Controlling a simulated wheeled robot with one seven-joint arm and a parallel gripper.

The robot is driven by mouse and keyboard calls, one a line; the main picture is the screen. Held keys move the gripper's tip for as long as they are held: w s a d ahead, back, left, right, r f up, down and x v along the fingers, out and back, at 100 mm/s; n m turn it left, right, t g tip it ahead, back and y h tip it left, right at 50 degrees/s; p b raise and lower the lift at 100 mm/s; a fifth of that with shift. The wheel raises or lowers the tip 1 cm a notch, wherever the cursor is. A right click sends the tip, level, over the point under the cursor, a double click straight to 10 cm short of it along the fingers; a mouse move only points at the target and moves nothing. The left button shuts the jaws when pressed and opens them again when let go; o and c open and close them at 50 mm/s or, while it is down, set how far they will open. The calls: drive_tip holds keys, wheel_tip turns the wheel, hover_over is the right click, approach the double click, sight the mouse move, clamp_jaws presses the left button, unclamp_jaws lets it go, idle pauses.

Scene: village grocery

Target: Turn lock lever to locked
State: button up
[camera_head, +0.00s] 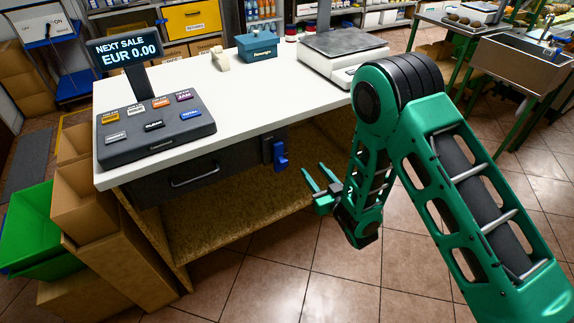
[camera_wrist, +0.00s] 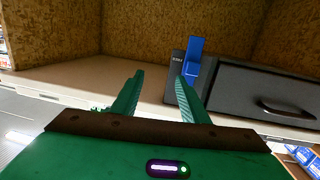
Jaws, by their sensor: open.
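The lock lever (camera_head: 280,156) is a small blue handle on a dark plate at the right end of the dark drawer (camera_head: 190,172), under the counter. In the head view its handle hangs roughly downward from the plate. In the wrist view, which looks turned over, the blue lever (camera_wrist: 195,50) points up, just right of the right finger's tip, and that finger hides part of it. The drawer (camera_wrist: 262,98) is shut. My gripper (camera_head: 313,167) is open and empty, to the right of the lever and apart from it; its fingers also show in the wrist view (camera_wrist: 159,76).
The white counter (camera_head: 235,95) carries a till keypad (camera_head: 155,130), a blue box (camera_head: 257,46) and a scale (camera_head: 342,50). An open chipboard shelf (camera_head: 225,215) lies below the drawer. Cardboard boxes (camera_head: 85,203) and a green crate (camera_head: 30,225) stand left. Tiled floor is free in front.

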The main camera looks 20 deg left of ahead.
drive_tip(key=n+y, duration=0.1)
drive_tip(key=y, duration=0.1)
approach(285, 165)
drive_tip(key=shift+g, duration=0.4)
drive_tip(key=x, duration=1)
drive_tip(key=shift+w+a+r, duration=0.2)
drive_tip(key=shift+w+r, duration=0.05)
drive_tip(key=shift+w, duration=0.15)
